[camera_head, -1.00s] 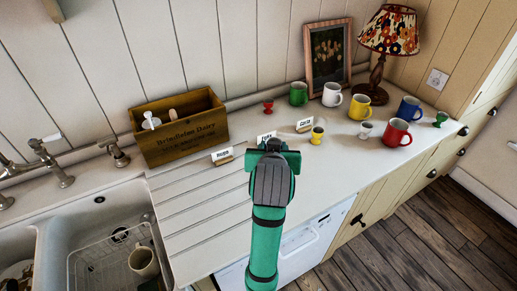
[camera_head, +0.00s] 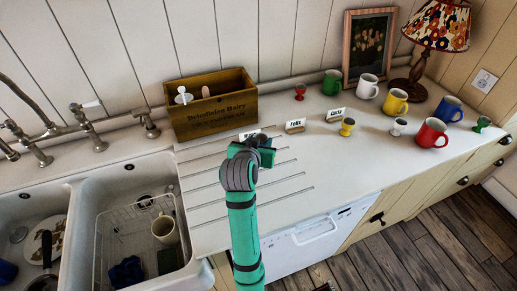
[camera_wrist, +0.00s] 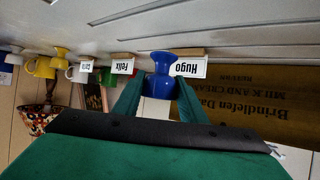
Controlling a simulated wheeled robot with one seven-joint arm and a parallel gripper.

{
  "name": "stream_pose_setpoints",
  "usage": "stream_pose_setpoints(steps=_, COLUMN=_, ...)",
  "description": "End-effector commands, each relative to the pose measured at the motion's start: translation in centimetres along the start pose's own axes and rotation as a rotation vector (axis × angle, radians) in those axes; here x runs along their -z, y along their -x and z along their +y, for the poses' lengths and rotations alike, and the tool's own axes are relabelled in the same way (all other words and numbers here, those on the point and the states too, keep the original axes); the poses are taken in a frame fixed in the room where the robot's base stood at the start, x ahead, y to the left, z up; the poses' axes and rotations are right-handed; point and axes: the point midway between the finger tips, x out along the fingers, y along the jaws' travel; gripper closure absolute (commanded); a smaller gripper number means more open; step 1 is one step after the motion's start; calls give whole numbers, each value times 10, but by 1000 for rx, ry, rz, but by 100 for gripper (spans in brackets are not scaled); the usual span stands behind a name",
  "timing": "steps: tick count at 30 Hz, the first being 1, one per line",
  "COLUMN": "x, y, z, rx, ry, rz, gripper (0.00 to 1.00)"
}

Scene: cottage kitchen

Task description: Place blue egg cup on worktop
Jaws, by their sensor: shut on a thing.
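The blue egg cup (camera_wrist: 160,76) is between the fingers of my gripper (camera_wrist: 158,98) in the upside-down wrist view. My gripper is shut on it. In the head view my gripper (camera_head: 254,150) is over the ridged left part of the worktop (camera_head: 330,185), in front of the Hugo card, and hides the egg cup. The Hugo card (camera_wrist: 190,68) stands just behind the egg cup in the wrist view. I cannot tell whether the cup's foot touches the worktop.
The wooden dairy crate (camera_head: 212,118) stands behind left; the sink (camera_head: 95,190) is left. The Felix card (camera_head: 295,126) and Carla card (camera_head: 335,115) stand to the right, with red (camera_head: 299,92) and yellow (camera_head: 347,127) egg cups near. Several mugs and a lamp (camera_head: 440,25) are farther right.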

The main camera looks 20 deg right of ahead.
Motion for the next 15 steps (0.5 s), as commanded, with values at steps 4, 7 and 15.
stream_pose_setpoints(steps=4, x=-17, y=-10, z=-5, rx=0, ry=2, rz=-4, gripper=85)
stream_pose_setpoints(steps=7, x=-29, y=-16, z=-5, rx=0, ry=2, rz=-4, gripper=85)
stream_pose_setpoints(steps=15, x=-31, y=-18, z=-5, rx=1, ry=0, rz=0, gripper=85)
